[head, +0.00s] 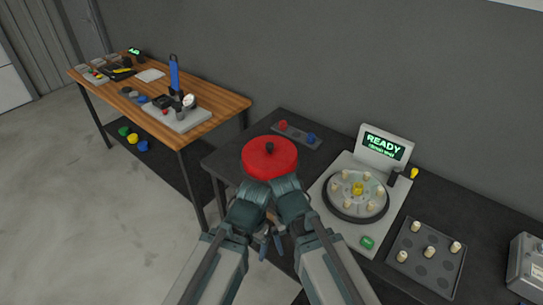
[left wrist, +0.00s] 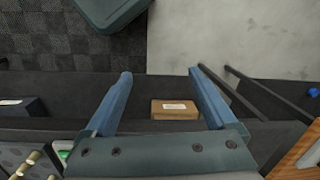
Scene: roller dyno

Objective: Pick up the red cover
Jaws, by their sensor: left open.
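The red cover (head: 262,163), a round red disc with a black knob on top, shows in the head view at the left end of the dark bench. The hands overlap its near edge, and I cannot tell whether they touch it. My left gripper (head: 264,246) is just on the near side of the cover. In the left wrist view my left gripper (left wrist: 164,95) has its two blue fingers spread wide with nothing held; the cover does not show there. My right gripper's hand (head: 292,205) is close beside the left one, its jaws not clear.
Right of the cover stands a grey machine with a round peg plate (head: 344,205) and a READY screen (head: 384,146). A small plate (head: 297,135) with red and blue knobs lies behind. A cardboard box (left wrist: 174,110) shows low between my left fingers. A wooden table (head: 222,99) stands left.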

